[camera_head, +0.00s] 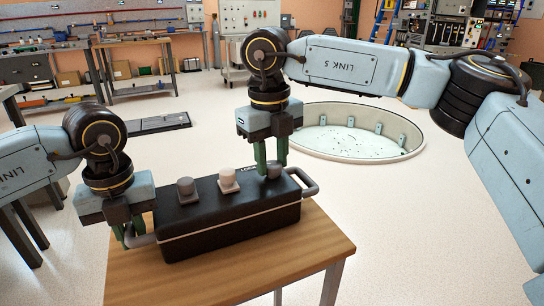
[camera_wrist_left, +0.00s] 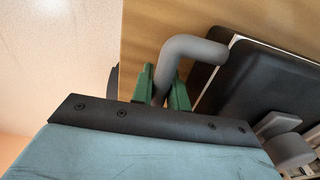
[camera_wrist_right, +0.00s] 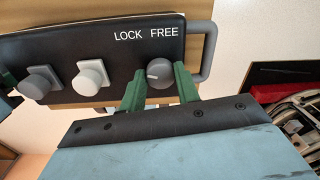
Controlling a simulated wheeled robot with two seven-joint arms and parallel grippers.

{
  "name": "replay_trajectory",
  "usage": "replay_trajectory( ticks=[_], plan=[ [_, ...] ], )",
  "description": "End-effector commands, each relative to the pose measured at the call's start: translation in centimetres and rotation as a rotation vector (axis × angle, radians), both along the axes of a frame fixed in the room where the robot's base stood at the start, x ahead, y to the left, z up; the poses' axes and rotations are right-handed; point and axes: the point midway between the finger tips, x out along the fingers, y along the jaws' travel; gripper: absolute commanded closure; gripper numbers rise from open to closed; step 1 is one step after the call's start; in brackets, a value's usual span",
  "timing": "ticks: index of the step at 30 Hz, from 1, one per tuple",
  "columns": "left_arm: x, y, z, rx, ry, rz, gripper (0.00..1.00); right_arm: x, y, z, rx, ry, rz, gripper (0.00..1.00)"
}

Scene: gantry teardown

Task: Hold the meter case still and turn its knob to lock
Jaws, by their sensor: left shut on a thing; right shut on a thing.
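The black meter case (camera_head: 230,222) lies on a small wooden table, with a grey handle at each end. My left gripper (camera_head: 130,238) is shut on the left handle (camera_wrist_left: 178,62), seen between its green fingers in the left wrist view. My right gripper (camera_head: 270,168) points down and is shut on the round grey knob (camera_wrist_right: 160,73) at the case's right end. The knob lies between the fingers, below the words LOCK and FREE. A pale mark on the knob points roughly left in the right wrist view.
The wooden table (camera_head: 290,262) has bare room in front. A round floor pit (camera_head: 350,135) lies behind on the right; workbenches stand at the back.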

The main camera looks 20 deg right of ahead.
Motion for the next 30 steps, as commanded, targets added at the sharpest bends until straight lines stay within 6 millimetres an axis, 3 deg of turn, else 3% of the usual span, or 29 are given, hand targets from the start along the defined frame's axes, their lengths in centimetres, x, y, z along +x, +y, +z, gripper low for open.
replay_trajectory(
  ticks=[12, 30],
  plan=[
    [0.01, 0.01, 0.01, 0.000, 0.000, 0.001, 1.00, -0.04, 0.03, -0.02, 0.000, 0.000, 0.255, 0.91],
    [0.02, 0.03, 0.01, 0.000, 0.000, 0.001, 1.00, -0.05, 0.01, 0.04, -0.001, -0.001, 0.319, 0.91]
  ],
)
